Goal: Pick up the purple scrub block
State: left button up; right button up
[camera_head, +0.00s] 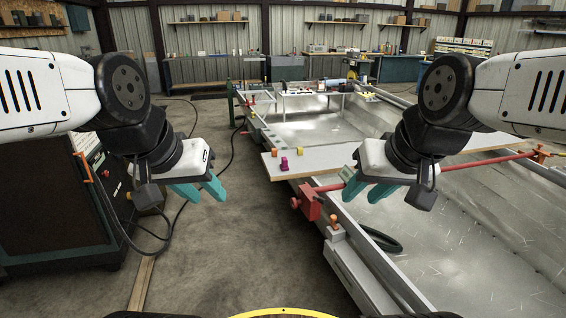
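A small purple scrub block (284,163) is on the near left end of a pale board (323,161) that lies across the metal hull. My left gripper (206,200) hangs over the bare floor to the left of the block, apart from it. Its teal fingers are spread and nothing shows between them. My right gripper (359,202) is to the right of the block, in front of the board and near the hull's edge. Its teal fingers are also apart and empty.
An orange block (275,153) and a yellow block (300,151) are close to the purple one. A red clamp (309,202) stands on the hull's rim (375,254). A dark cabinet (45,205) is at left. The concrete floor (225,245) between is mostly clear.

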aim_at(284, 167)
jog(key=i+j, duration=0.15)
jog(key=i, duration=1.05)
jog(key=i+j+u, duration=0.15)
jog(key=i, duration=1.1)
